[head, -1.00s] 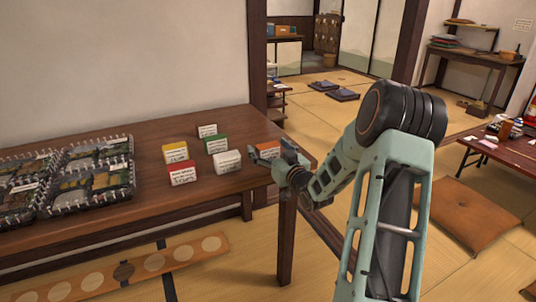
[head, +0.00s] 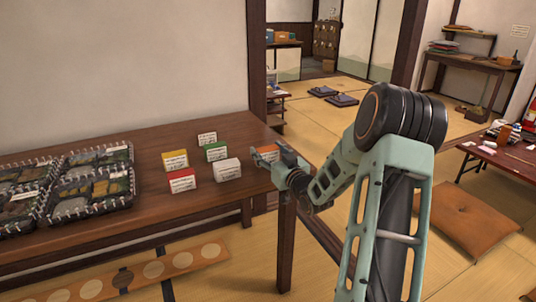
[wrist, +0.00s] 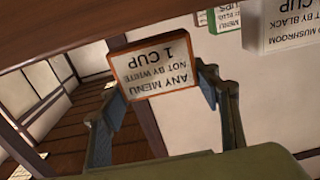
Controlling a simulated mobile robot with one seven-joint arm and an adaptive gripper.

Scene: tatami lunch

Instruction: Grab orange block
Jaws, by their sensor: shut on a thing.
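The orange block (head: 267,152) is at the right end of the wooden table, with my gripper (head: 274,160) around it. In the wrist view the orange-edged block (wrist: 155,66) has a white label, upside down, reading "ANY MENU NOT BY WHITE 1 CUP". My gripper's two fingers (wrist: 160,88) are on its two sides, shut on it. The fingers partly hide it in the head view. I cannot tell for sure whether its base is clear of the tabletop.
On the table (head: 225,205) stand a white block (head: 227,169), red block (head: 182,180), green block (head: 216,151), yellow block (head: 175,160) and a rear white block (head: 207,139). Dark trays (head: 92,188) lie at left. A floor cushion (head: 468,222) is at right.

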